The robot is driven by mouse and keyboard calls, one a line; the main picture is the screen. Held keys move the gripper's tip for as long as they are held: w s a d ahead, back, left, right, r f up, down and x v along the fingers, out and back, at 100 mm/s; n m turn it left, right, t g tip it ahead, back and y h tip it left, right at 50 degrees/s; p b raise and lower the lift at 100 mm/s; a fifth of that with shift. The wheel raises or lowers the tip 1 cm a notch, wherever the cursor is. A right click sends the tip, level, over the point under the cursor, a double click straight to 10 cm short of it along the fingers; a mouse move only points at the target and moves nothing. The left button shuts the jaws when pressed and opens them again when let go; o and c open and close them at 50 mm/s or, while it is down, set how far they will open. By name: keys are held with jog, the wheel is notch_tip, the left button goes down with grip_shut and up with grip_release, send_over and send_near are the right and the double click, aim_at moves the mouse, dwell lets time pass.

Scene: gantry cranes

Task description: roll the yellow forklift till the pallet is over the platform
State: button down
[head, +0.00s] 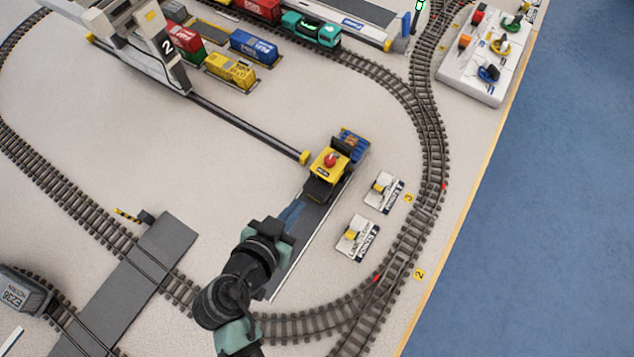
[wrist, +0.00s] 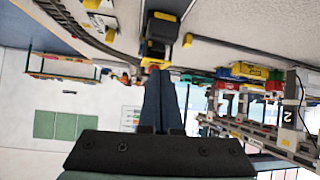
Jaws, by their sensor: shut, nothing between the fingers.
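The yellow forklift (head: 322,163), with a red knob on its roof, stands at the upper end of a dark grey lane (head: 318,212). A blue pallet (head: 353,146) is at its front, on the upper-right side. My gripper (head: 299,205) is shut and empty behind the forklift, fingers pointing toward its rear. In the wrist view, which is upside down, the shut fingertips (wrist: 160,71) line up with the forklift (wrist: 155,50); whether they touch it is unclear. A long platform (head: 340,14) with a blue sign lies at the top of the head view.
Curved track (head: 430,130) runs right of the forklift. Two points lever boxes (head: 381,191) (head: 357,236) stand beside the lane. A yellow-ended crane rail (head: 270,137) ends just left of the forklift. The crane (head: 165,45), containers (head: 230,70) and a control panel (head: 485,55) stand farther off.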

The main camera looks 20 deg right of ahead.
jog(key=p, duration=0.3)
send_near(330, 158)
jog(key=shift+m, duration=0.4)
jog(key=w+d, duration=0.1)
jog(key=w+d+f, duration=0.1)
jog(key=d, duration=0.1)
jog(key=w+d, duration=0.1)
jog(key=w, duration=0.1)
jog(key=shift+w+d+f, duration=0.15)
jog(key=shift+d+f, duration=0.05)
jog(key=shift+f, duration=0.6)
jog(key=shift+a+f+b, duration=0.1)
jog(key=shift+f+b, duration=0.35)
jog(key=shift+f, duration=0.1)
jog(key=shift+f, duration=0.1)
